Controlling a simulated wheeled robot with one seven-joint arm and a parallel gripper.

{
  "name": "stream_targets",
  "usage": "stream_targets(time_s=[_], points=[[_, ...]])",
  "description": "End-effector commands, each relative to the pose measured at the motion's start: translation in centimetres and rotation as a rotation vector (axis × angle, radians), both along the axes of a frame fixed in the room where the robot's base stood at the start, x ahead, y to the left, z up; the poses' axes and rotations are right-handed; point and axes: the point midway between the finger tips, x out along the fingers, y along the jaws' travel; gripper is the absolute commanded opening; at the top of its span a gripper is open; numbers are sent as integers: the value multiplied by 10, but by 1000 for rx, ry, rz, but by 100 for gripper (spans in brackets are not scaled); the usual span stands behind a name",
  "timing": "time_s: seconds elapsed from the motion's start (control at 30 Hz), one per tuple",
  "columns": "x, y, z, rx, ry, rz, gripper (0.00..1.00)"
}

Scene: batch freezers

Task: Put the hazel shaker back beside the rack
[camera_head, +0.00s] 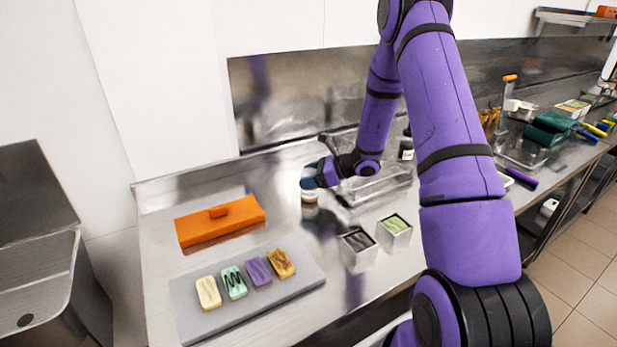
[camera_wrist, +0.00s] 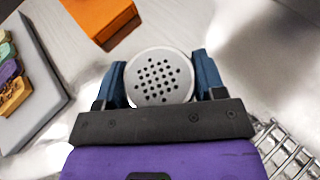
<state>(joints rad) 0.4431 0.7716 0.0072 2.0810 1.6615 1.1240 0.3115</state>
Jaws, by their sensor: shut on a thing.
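The hazel shaker (camera_wrist: 158,78) has a round pale lid with many small dark holes. In the wrist view it sits between the two blue fingers of my gripper (camera_wrist: 158,82), which are shut on it. A wire rack (camera_wrist: 285,150) shows at the lower right of the wrist view, close beside my gripper; my arm hides part of that area in the head view.
An orange box (camera_head: 220,222) lies left of the shaker. A grey board (camera_head: 240,295) in front carries several coloured bars. Two small square tins (camera_head: 358,250) (camera_head: 394,232) stand to the right. Bare counter (camera_head: 300,235) lies between them and the board.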

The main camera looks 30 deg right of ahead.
Motion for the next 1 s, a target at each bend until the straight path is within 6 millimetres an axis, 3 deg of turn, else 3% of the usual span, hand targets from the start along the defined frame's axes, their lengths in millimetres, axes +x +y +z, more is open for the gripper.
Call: stream_targets(time_s=[0.07, 0.1, 0.2, 0.57, 1.0], points=[[0, 0, -2, 1, 1, 0, 39], [0, 0, -3, 0, 0, 0, 68], [0, 0, -2, 0, 0, 0, 89], [0, -1, 2, 0, 0, -1, 89], [-44, -58, 31, 0, 0, -4, 89]])
